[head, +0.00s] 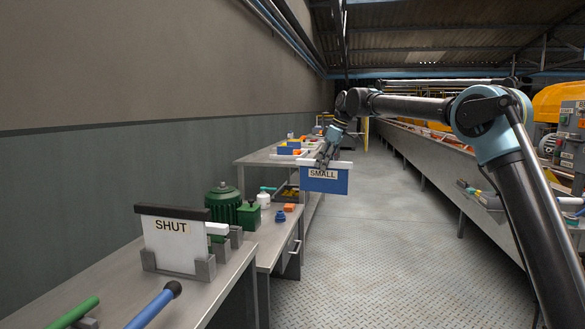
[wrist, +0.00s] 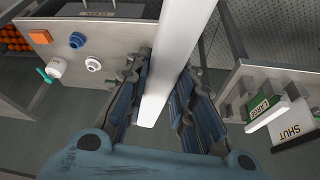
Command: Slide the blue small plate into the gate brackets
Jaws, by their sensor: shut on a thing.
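The blue small plate (head: 325,180) has a white top bar and a SMALL label. It hangs upright in the air over the aisle, right of the benches. My gripper (head: 325,155) is shut on its white bar, which also runs between the fingers in the wrist view (wrist: 168,75). Grey gate brackets (head: 205,268) stand on the near bench and hold a white plate (head: 175,245) marked SHUT with a dark top bar. In the wrist view, a green plate (wrist: 262,112) marked LARGE stands beside the SHUT plate (wrist: 292,124). The plate is apart from the brackets.
A green motor (head: 223,206), a green box (head: 248,217), a white bottle (head: 264,199), an orange block (head: 290,208) and a blue knob (head: 280,215) stand on the benches beyond the brackets. The aisle floor (head: 385,240) is clear. A long conveyor (head: 440,150) runs along the right.

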